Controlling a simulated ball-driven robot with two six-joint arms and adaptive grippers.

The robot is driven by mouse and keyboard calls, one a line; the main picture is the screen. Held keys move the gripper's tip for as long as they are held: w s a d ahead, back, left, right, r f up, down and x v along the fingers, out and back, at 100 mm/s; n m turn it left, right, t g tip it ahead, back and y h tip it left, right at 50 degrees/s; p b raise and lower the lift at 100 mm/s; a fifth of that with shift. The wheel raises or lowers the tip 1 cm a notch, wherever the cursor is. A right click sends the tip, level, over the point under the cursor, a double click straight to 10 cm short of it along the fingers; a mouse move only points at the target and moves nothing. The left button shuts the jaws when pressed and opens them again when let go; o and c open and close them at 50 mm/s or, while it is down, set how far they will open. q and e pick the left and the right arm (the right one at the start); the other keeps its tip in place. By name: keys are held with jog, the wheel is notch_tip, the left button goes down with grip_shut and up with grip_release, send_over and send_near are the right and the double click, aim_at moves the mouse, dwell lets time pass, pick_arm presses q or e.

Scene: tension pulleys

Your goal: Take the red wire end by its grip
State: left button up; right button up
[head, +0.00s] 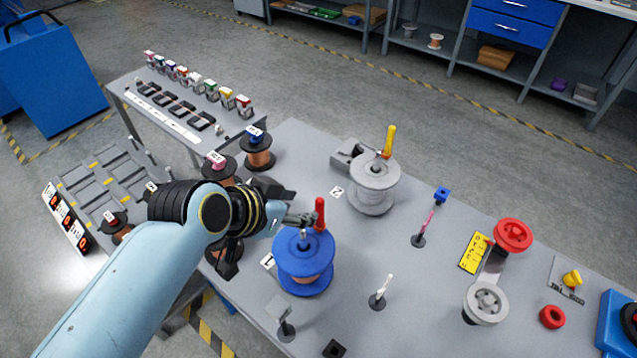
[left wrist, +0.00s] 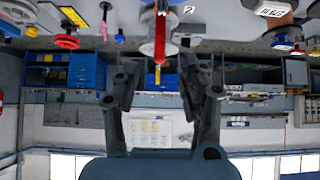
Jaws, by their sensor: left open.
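The red wire end's grip (head: 320,213) is a short upright red handle above the blue spool (head: 304,262) marked 1. My left gripper (head: 300,219) is just left of this red grip, apparently very close to it; contact cannot be told. In the left wrist view the red grip (left wrist: 161,32) appears centred, beyond and in line with the gap between the two spread fingers (left wrist: 160,78). The left gripper is open and holds nothing. The wire at the grip's foot is partly hidden by the gripper. My right gripper is not in view.
A grey spool (head: 373,186) with a yellow grip (head: 389,140) stands behind. A thin post with a blue top (head: 441,194), a white-tipped post (head: 384,287) and red and grey pulleys (head: 512,235) stand to the right. Copper spools (head: 257,150) sit at left.

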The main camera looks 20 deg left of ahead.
aim_at(317, 207)
pick_arm(q)
jog(key=shift+w+d, duration=0.15)
jog(key=shift+w, duration=0.25)
jog(key=shift+w+f, duration=0.15)
jog(key=b+x, duration=0.3)
jog(key=b, duration=0.1)
jog(key=shift+f, duration=0.35)
jog(key=b+x, duration=0.1)
jog(key=x, duration=0.2)
jog(key=shift+d+r+b, duration=0.1)
jog(key=shift+r+b, duration=0.05)
jog(key=shift+b, duration=0.15)
jog(key=shift+w+f, duration=0.2)
jog(key=shift+w, duration=0.05)
jog(key=shift+w+d+f+b, duration=0.2)
jog(key=shift+w+f+b, duration=0.2)
jog(key=shift+c, duration=0.6)
grip_shut()
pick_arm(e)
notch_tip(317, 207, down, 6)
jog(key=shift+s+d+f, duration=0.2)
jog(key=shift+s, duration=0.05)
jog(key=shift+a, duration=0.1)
